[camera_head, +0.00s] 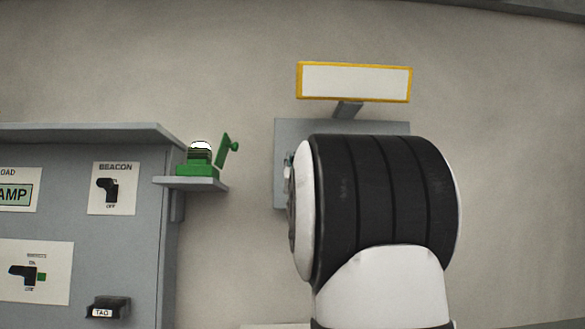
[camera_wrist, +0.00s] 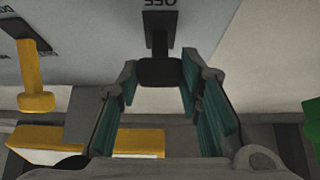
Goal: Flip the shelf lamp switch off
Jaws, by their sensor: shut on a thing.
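A black switch lever (camera_wrist: 160,72) stands out from a grey plate in the wrist view, with inverted "OFF" lettering beside its base. My gripper (camera_wrist: 160,80) has its teal-padded fingers on either side of the lever's blocky end and is shut on it. In the head view my arm hides the gripper and the switch. Part of the grey wall plate (camera_head: 292,135) shows behind the arm. A yellow-framed white panel (camera_head: 355,82) on a bracket sits above the plate; I cannot read any label naming it as the lamp.
A yellow handle (camera_wrist: 37,85) projects from the plate beside my gripper in the wrist view. Left in the head view, a grey cabinet (camera_head: 135,255) carries a "BEACON" switch (camera_head: 107,188) and other controls. A green device with a raised lever (camera_head: 197,170) stands on a small ledge (camera_head: 205,184).

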